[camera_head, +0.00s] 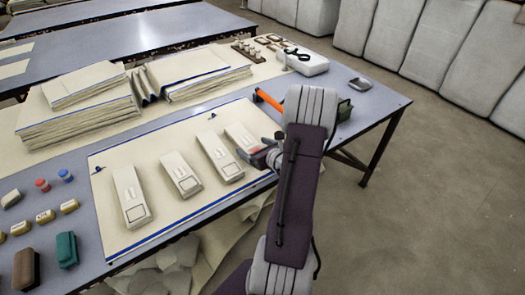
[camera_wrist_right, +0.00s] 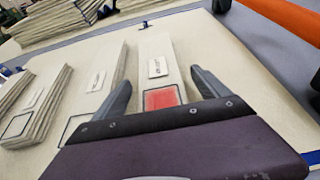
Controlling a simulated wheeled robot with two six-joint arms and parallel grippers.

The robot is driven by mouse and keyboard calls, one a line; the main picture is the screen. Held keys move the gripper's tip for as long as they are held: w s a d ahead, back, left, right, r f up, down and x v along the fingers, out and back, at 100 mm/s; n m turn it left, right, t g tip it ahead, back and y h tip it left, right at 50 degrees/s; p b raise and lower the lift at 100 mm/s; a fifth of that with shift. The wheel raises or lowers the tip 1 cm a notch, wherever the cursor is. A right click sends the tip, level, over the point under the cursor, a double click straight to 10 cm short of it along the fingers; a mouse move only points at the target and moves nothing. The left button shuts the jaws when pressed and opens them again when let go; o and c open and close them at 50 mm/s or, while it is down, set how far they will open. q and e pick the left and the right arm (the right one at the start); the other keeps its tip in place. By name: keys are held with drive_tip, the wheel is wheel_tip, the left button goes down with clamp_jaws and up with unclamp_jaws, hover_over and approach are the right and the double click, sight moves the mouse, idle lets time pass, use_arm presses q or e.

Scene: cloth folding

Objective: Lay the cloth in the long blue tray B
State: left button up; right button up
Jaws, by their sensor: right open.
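Several long pale folded cloth stacks lie in a row on a cream sheet (camera_head: 112,168) with blue edge lines; each has a small label and a square at its near end. The rightmost stack (camera_head: 238,134) has a red square, which also shows in the right wrist view (camera_wrist_right: 160,99). My right gripper (camera_head: 262,154) is at the near end of this stack. In the right wrist view my right gripper (camera_wrist_right: 160,78) is open, its fingers on either side of the stack, with nothing gripped. I cannot tell whether they touch it. No long blue tray marked B is recognisable. My left gripper is out of view.
Tall layered cloth piles (camera_head: 78,110) stand at the back left. Small coloured stampers and blocks (camera_head: 66,250) lie at the front left. An orange bar (camera_head: 268,102), a white box (camera_head: 304,64) and a grey dish (camera_head: 360,84) are at the right. Loose fabric hangs below the front edge.

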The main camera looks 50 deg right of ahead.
drive_tip(key=p+v, duration=0.1)
drive_tip(key=v, duration=0.5)
drive_tip(key=shift+s+r, duration=0.25)
drive_tip(key=shift+s, duration=0.05)
drive_tip(key=p+v, duration=0.3)
drive_tip(key=p, duration=0.3)
drive_tip(key=shift+s+r, duration=0.15)
drive_tip(key=shift+r, duration=0.05)
drive_tip(key=shift+s+a+f, duration=0.1)
drive_tip(key=shift+s+a, duration=0.1)
drive_tip(key=shift+f, duration=0.1)
